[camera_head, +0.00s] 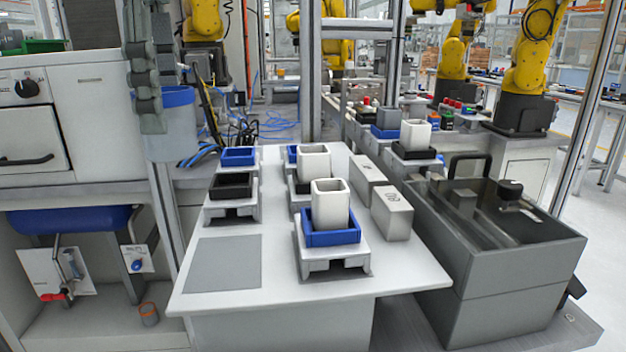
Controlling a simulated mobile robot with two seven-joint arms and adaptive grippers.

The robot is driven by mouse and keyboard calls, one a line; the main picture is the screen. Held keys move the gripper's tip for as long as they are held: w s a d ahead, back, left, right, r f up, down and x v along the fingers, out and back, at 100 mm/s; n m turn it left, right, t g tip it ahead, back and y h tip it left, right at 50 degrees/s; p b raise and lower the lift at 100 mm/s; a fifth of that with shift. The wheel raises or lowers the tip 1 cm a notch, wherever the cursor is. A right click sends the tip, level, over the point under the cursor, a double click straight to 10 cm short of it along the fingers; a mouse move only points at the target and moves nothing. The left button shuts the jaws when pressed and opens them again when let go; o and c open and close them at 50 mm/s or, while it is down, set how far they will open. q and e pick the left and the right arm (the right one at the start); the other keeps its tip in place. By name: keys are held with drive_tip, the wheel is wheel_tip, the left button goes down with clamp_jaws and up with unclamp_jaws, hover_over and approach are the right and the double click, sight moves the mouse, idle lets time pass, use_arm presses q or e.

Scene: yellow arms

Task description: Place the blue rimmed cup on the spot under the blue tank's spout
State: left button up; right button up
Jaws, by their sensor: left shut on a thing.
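The blue rimmed cup (172,135) is grey with a wide blue band at its top. It hangs upright at the upper left, in front of the grey cabinet. My left gripper (150,112) comes down from above and is shut on the cup's rim at its left side. The blue tank (70,219) lies under the counter at the lower left, lower than the cup. Pipes, a blue knob (137,265) and a red handle (54,297) hang below it. The spot under the spout is not clearly visible. My right gripper is not in view.
A small brown cup (149,314) stands on the low shelf (95,328). The white table (225,305) holds blue and black trays, white cups and grey blocks. A grey basin (510,290) stands at right. A metal post (160,210) rises between the tank shelf and table.

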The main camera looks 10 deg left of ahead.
use_arm(q)
drive_tip(key=shift+d+f, duration=0.1)
drive_tip(key=shift+d, duration=0.2)
drive_tip(key=s+d+f, duration=0.2)
drive_tip(key=d+f, duration=0.1)
drive_tip(key=s+d+f, duration=0.1)
drive_tip(key=d+f, duration=0.2)
drive_tip(key=s+d+f, duration=0.2)
drive_tip(key=d+f, duration=0.1)
drive_tip(key=shift+s+d+f, duration=0.3)
drive_tip(key=shift+f, duration=0.6)
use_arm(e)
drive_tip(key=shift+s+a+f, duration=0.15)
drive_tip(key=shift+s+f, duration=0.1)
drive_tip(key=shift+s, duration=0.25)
use_arm(q)
drive_tip(key=o, duration=0.9)
drive_tip(key=shift+f, duration=0.1)
drive_tip(key=shift+o, duration=1)
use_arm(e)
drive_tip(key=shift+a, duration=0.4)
